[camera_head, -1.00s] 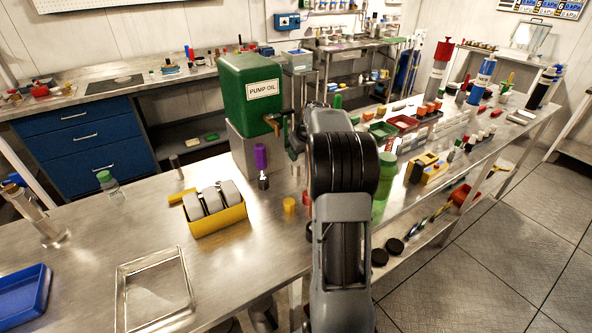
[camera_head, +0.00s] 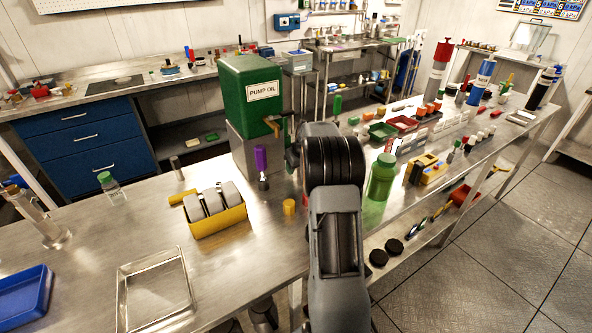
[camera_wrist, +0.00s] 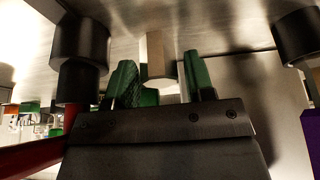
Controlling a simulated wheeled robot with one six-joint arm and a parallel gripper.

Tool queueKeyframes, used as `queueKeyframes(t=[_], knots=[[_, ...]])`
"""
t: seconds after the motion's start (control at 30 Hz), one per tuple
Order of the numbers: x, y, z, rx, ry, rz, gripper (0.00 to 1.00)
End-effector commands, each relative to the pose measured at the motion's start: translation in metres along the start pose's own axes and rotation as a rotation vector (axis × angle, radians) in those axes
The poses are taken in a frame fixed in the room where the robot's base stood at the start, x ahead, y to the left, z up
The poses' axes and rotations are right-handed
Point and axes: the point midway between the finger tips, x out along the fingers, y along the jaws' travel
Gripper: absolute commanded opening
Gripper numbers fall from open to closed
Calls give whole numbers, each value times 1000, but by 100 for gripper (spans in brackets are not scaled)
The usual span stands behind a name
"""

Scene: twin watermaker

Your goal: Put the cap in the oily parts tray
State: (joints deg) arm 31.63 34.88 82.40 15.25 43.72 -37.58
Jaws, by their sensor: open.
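My gripper (camera_wrist: 160,82) shows in the wrist view with two green fingers, open and apart. A beige cylinder with a pale end (camera_wrist: 161,62) lies between or just beyond the fingertips; I cannot tell its distance or whether it is the cap. In the head view my arm hides the gripper. A small yellow cylinder (camera_head: 289,206), possibly the cap, stands on the bench left of my arm. An empty, shallow metal tray (camera_head: 180,277) lies at the front; a blue tray (camera_head: 22,292) lies at the left edge. No label shows which is the oily parts tray.
The green pump oil container (camera_head: 250,97) stands on a metal block behind. A purple-handled item (camera_head: 261,160), a yellow holder with grey pieces (camera_head: 220,222) and a green bottle (camera_head: 382,178) stand near my arm. Dark cylinders (camera_wrist: 80,45) flank the gripper. Bench between the trays is clear.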

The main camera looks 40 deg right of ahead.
Motion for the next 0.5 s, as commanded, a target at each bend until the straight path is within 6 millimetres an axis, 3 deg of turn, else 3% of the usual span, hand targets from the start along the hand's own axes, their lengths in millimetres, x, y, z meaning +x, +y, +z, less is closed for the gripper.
queueKeyframes(t=[0.07, 0.5], knots=[[0, 0, 0, 0, 0, 0, 47], [-1, 0, 0, 0, 0, 1, 8]])
